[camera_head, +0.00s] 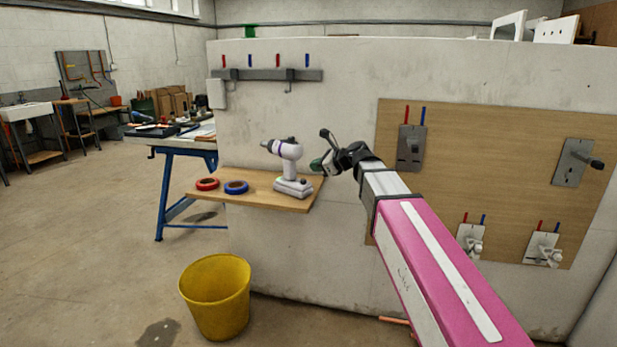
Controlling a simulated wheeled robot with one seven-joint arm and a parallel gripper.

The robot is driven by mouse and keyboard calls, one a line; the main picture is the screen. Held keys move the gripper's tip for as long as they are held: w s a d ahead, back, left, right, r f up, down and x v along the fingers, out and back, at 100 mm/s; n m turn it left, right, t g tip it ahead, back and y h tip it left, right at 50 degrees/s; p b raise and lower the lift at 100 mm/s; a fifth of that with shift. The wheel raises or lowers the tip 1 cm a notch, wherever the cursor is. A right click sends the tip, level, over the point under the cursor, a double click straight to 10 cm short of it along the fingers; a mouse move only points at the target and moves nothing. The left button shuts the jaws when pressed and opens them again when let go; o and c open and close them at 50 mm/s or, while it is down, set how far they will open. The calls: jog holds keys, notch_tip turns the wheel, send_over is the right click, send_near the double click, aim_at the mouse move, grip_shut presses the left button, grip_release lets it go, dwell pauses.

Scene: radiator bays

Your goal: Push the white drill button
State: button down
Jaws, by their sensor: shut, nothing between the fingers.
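The white drill (288,164) with a purple band stands upright on its base on a wooden wall shelf (256,189), its dark chuck pointing left. A small dark spot shows on the right of its base. I cannot make out the button for certain. My gripper (328,154) is shut and empty. It appears just right of the drill, at about the height of its handle, with a visible gap between them. My arm comes in from the lower right.
A red tape roll (207,184) and a blue tape roll (236,187) lie left of the drill. A yellow bucket (215,297) stands on the floor below. A wooden panel (510,140) with valve fittings is on the right. Open floor lies at left.

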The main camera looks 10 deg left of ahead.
jog(key=d+r+m+g, duration=0.2)
jog(key=m, duration=1.5)
jog(key=d+r+m+g+h, duration=0.1)
jog(key=d+r+m+g, duration=0.1)
jog(key=m, duration=1.6)
jog(key=shift+w+d+r, duration=0.45)
jog(key=shift+d+r, duration=0.3)
jog(key=shift+d, duration=0.05)
send_over(303, 181)
jog(key=d, duration=0.3)
notch_tip(303, 181, down, 6)
jog(key=shift+w+a+f, duration=0.15)
jog(key=shift+a+f, duration=0.05)
jog(key=shift+f, duration=0.8)
jog(key=shift+w+a+f, duration=0.15)
jog(key=shift+f, duration=0.85)
